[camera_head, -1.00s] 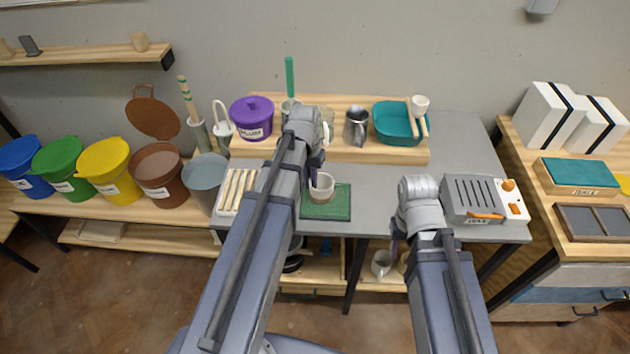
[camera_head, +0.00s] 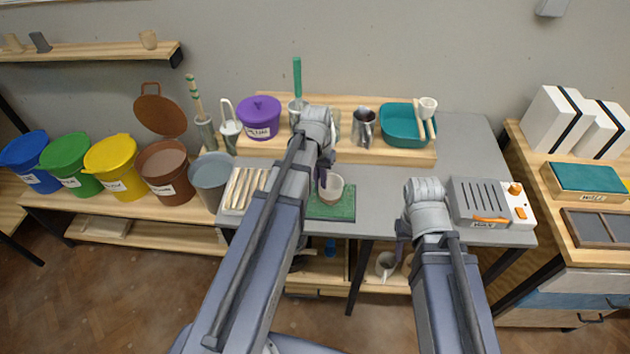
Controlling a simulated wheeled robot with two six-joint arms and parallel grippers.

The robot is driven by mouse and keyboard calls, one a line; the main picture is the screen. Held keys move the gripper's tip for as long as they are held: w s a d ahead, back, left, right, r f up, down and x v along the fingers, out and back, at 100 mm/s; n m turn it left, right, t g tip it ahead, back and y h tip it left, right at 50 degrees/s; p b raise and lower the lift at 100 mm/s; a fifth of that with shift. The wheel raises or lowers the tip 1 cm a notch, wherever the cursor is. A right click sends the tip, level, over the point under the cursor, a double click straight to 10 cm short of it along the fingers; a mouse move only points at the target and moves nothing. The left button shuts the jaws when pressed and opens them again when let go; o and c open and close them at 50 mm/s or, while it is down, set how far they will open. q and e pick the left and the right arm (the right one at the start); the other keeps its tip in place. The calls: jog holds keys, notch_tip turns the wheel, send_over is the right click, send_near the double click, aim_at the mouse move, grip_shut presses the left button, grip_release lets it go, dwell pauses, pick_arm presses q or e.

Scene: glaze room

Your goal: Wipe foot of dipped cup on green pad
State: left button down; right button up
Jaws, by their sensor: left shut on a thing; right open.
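The green pad (camera_head: 340,208) lies on the grey table, partly hidden behind my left arm. The dipped cup (camera_head: 332,190), pale with a brownish band low on its side, is upright over the pad. Whether its foot touches the pad, I cannot tell. My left gripper (camera_head: 324,180) is shut on the cup at its left side; its fingers are mostly hidden by the arm. My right gripper (camera_head: 402,250) is open, low at the table's front edge, right of the pad, and mostly hidden by its own arm.
A grey heater-like box (camera_head: 480,203) with orange controls stands at the table's right. A wooden riser (camera_head: 385,156) behind holds a purple pot (camera_head: 260,119), a metal pitcher (camera_head: 363,128) and a teal basin (camera_head: 400,138). Several buckets stand left.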

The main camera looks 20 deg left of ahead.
aim_at(331, 183)
pick_arm(q)
jog(key=shift+w+d, duration=0.15)
jog(key=shift+d, duration=0.2)
jog(key=shift+w+d+f, duration=0.1)
jog(key=shift+w+d, duration=0.05)
jog(key=shift+d, duration=0.4)
jog(key=shift+w+d, duration=0.1)
jog(key=shift+d, duration=0.45)
jog(key=shift+a, duration=0.2)
jog(key=shift+s+a, duration=0.15)
jog(key=shift+a, duration=0.4)
jog(key=shift+s+a, duration=0.15)
jog(key=shift+a, duration=0.35)
jog(key=shift+a, duration=0.15)
jog(key=shift+s+a, duration=0.25)
jog(key=shift+a, duration=0.3)
jog(key=shift+s+a, duration=0.2)
jog(key=shift+a, duration=0.3)
